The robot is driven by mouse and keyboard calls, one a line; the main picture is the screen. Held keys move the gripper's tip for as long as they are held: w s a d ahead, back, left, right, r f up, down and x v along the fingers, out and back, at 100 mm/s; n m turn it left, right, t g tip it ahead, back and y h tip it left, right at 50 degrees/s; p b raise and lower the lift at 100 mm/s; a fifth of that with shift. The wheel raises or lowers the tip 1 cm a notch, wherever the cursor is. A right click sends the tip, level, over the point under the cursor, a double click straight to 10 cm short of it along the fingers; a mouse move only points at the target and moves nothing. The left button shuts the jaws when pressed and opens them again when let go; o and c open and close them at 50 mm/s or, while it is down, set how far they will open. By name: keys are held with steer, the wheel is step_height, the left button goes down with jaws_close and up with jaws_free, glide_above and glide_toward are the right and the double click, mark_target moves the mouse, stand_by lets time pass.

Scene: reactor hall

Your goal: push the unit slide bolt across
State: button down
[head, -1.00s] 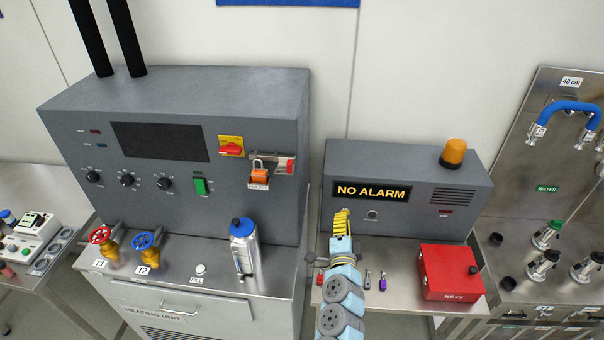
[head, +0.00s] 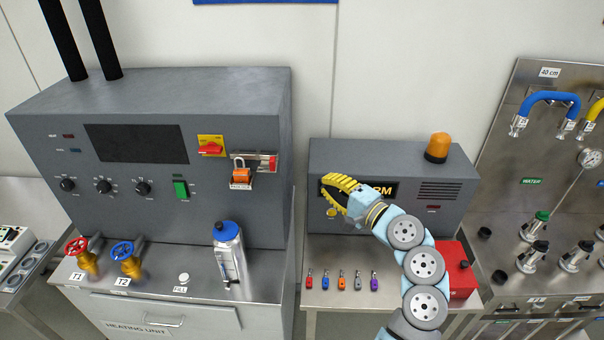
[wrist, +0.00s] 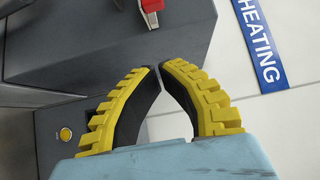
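The slide bolt (head: 262,162) is a metal fitting with a red end on the right of the heating unit's (head: 105,180) grey front. An orange padlock (head: 240,173) hangs at its left part, above a small label. In the wrist view the bolt's red end (wrist: 152,5) shows at the top edge, partly cut off. My gripper (head: 325,182) is to the right of the bolt, in front of the alarm box, pointing left and apart from the bolt. In the wrist view its yellow, black-lined fingers (wrist: 159,67) come together at the tips with nothing between them.
The alarm box (head: 450,190) with an orange beacon (head: 438,147) stands right of the heating unit. A blue-capped bottle (head: 228,256) stands on the heating unit's ledge below the bolt.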

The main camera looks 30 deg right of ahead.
steer(key=a+p+x, duration=0.3)
steer(key=x, duration=0.9)
steer(key=shift+s+f, duration=0.1)
stand_by(0.4)
